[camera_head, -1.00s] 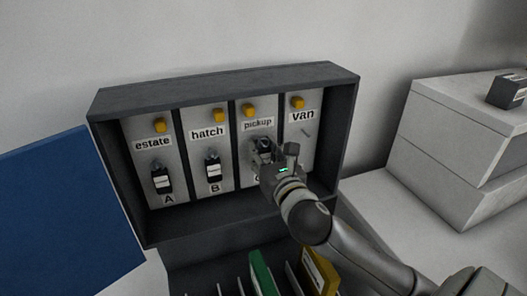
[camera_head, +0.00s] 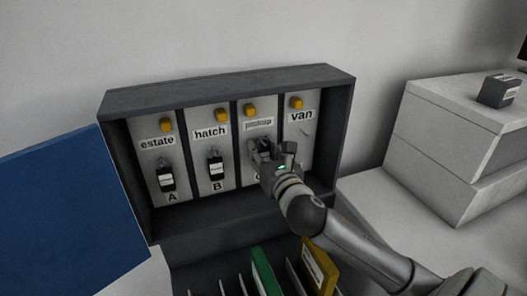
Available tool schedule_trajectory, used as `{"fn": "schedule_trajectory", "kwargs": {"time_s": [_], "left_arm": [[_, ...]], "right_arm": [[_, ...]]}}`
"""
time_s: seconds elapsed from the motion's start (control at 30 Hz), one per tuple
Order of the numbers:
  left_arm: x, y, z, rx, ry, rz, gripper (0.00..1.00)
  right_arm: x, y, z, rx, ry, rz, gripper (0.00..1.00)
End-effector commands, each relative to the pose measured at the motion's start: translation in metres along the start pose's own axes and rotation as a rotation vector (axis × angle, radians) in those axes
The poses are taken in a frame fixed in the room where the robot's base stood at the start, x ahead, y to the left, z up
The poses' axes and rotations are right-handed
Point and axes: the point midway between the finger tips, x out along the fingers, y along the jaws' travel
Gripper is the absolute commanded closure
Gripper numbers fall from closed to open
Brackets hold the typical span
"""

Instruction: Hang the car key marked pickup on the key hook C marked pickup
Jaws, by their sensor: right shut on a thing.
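The key cabinet (camera_head: 230,86) is an open dark box with light panels labelled estate, hatch, pickup and van. The pickup panel (camera_head: 246,145) is third from the left, with a yellow block (camera_head: 250,110) above its label. My right gripper (camera_head: 266,152) is in front of this panel, below the label, shut on a dark key (camera_head: 262,144). The gripper hides hook C and most of the letter, so I cannot tell whether the key is on the hook. My left gripper is not in view.
Dark keys hang at estate (camera_head: 166,178) and hatch (camera_head: 214,170). The van panel (camera_head: 300,135) shows a bare hook. A blue door (camera_head: 70,215) stands open at left. Green (camera_head: 263,272) and yellow (camera_head: 320,268) folders stand below. A black item (camera_head: 498,91) lies on the white box (camera_head: 450,130).

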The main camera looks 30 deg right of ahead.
Motion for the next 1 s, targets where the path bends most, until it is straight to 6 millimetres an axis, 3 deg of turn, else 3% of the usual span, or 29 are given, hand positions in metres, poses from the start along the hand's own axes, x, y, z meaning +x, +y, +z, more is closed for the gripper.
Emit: {"fn": "schedule_trajectory", "kwargs": {"time_s": [0.2,0.23,0.4,0.83,1.0], "left_arm": [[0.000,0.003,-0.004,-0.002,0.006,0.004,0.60],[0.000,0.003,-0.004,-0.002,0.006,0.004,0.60],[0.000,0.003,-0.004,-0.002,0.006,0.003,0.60],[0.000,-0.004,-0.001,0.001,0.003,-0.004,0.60],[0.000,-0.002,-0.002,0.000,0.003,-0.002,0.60]], "right_arm": [[0.001,-0.001,-0.003,0.000,0.005,-0.003,0.91],[0.001,-0.001,-0.003,0.000,0.006,-0.003,0.67],[0.001,-0.001,-0.003,-0.001,0.006,-0.003,0.45],[-0.001,-0.001,-0.003,-0.001,0.007,-0.004,0.44],[-0.018,0.000,-0.003,-0.004,0.006,-0.001,0.44]]}}
